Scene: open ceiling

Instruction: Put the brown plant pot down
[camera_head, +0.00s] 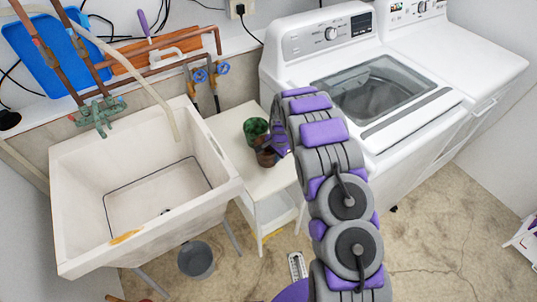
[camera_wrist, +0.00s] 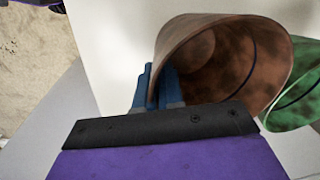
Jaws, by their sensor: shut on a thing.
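The brown plant pot (camera_head: 266,158) is over the small white side table (camera_head: 268,182), just in front of the green pot (camera_head: 256,129). In the wrist view the brown pot (camera_wrist: 232,65) shows its open mouth, tilted in the picture. My gripper (camera_wrist: 155,88) has its blue fingers shut on the pot's wall near the rim. In the head view my gripper (camera_head: 276,148) comes in from the right and partly hides the pot. The green pot (camera_wrist: 300,90) is close beside it at the right of the wrist view. I cannot tell whether the brown pot touches the tabletop.
A white sink (camera_head: 150,180) stands left of the table and a white washing machine (camera_head: 365,90) stands right of it. Valves and pipes (camera_head: 205,75) run on the wall behind. A grey bucket (camera_head: 196,260) is on the floor. The table's front part is bare.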

